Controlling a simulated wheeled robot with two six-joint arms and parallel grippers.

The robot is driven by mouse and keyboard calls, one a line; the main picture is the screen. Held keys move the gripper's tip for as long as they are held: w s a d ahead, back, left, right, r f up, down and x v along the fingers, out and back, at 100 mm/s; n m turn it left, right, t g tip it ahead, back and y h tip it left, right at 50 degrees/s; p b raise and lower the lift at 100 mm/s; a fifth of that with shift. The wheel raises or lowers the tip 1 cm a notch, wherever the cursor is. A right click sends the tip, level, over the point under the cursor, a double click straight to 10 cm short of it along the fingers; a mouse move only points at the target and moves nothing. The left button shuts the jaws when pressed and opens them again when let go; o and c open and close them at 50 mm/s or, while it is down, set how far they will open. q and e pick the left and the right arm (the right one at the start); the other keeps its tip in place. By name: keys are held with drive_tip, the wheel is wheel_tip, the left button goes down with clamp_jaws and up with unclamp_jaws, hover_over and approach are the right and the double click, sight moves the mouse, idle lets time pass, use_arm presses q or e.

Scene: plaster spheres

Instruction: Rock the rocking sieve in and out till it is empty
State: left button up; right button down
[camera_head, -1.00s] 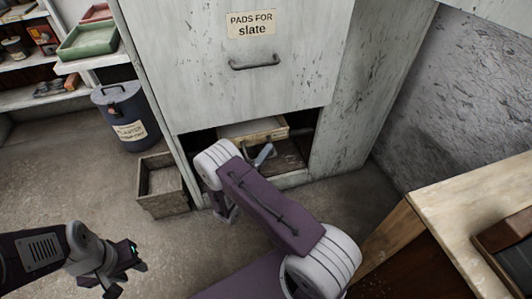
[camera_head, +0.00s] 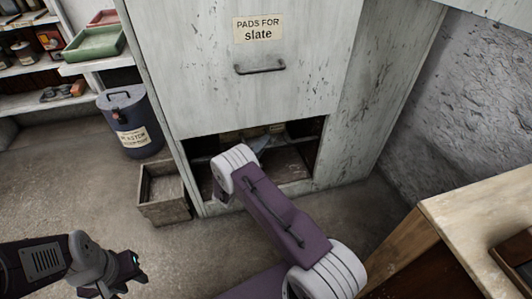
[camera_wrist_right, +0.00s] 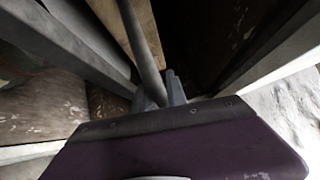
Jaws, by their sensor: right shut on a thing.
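The rocking sieve (camera_head: 238,134) is a pale wooden frame inside the low opening of the cabinet. Only a strip of it shows below the cabinet front, and its contents are hidden. In the right wrist view a grey bar (camera_wrist_right: 143,45) runs up toward a pale wooden part. My right gripper (camera_wrist_right: 168,93) is shut on this bar, which seems to be the sieve's handle. In the head view my right arm reaches into the opening and largely hides the grip. My left gripper (camera_head: 128,287) is empty and open, low at the left, away from the sieve.
The cabinet front (camera_head: 270,90) hangs over the opening. A wooden crate (camera_head: 163,193) stands on the floor left of it, beside a dark plaster bin (camera_head: 128,125). A pale-topped bench (camera_head: 475,215) is at the right. Floor is free at the left.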

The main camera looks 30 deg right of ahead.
drive_tip(key=c, duration=1.5)
unclamp_jaws()
drive_tip(key=shift+r, duration=0.3)
drive_tip(key=shift+o, duration=0.2)
drive_tip(key=shift+f, duration=0.1)
drive_tip(key=p+v, duration=0.3)
drive_tip(key=v, duration=0.6)
